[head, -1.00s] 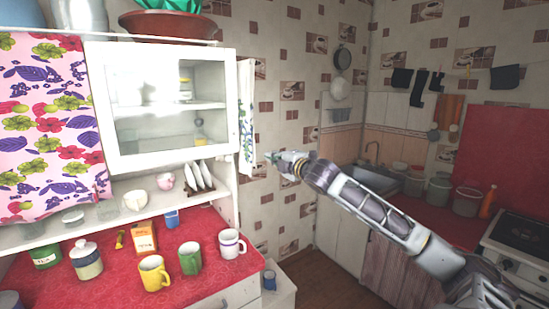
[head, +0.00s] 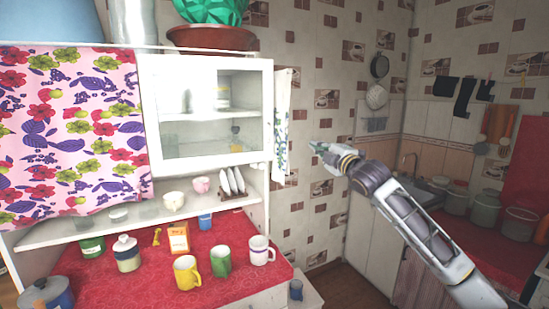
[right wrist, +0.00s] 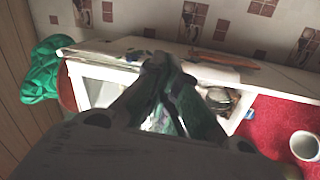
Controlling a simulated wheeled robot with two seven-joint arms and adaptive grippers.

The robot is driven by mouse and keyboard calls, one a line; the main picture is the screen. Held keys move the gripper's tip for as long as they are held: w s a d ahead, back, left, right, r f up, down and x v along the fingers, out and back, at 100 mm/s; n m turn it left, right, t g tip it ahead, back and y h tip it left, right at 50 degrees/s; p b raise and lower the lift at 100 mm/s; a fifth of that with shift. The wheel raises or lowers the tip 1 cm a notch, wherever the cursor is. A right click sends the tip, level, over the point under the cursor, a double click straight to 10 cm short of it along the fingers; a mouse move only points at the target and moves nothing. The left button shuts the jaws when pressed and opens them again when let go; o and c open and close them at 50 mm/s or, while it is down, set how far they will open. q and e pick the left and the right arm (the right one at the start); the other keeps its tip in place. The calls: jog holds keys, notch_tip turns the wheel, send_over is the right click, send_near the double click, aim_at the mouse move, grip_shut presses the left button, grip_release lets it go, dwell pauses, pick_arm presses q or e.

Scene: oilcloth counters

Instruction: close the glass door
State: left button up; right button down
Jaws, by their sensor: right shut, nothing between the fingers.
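The glass door (head: 145,115) has a white frame around clear glass and sits on the right half of the white wall cabinet's upper part. In the head view it looks flush or nearly flush with the cabinet front; I cannot tell whether a small gap remains. Shelves with a few dishes show through the glass. My right gripper (head: 318,148) is shut and empty, to the right of the door and apart from it in the picture. In the right wrist view the shut fingers (right wrist: 160,62) overlap the white cabinet and hide part of it. My left gripper is not in view.
A patterned curtain (head: 70,135) covers the cabinet's left half. A floral towel (head: 281,130) hangs at its right side. A brown bowl (head: 212,39) stands on top. Mugs, including a yellow one (head: 186,274), stand on the red counter (head: 130,288) below. A sink lies at the right.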

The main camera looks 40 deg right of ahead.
jog(key=w+a+m+t+h+p, duration=0.1)
jog(key=w+a+m+t+p, duration=0.1)
jog(key=a+m, duration=0.75)
notch_tip(320, 180, down, 6)
jog(key=a+m+g, duration=0.1)
jog(key=m+g, duration=0.3)
jog(key=m, duration=0.3)
jog(key=shift+w+f, duration=0.15)
jog(key=shift+w, duration=0.2)
dwell(0.5)
jog(key=shift+m, duration=0.25)
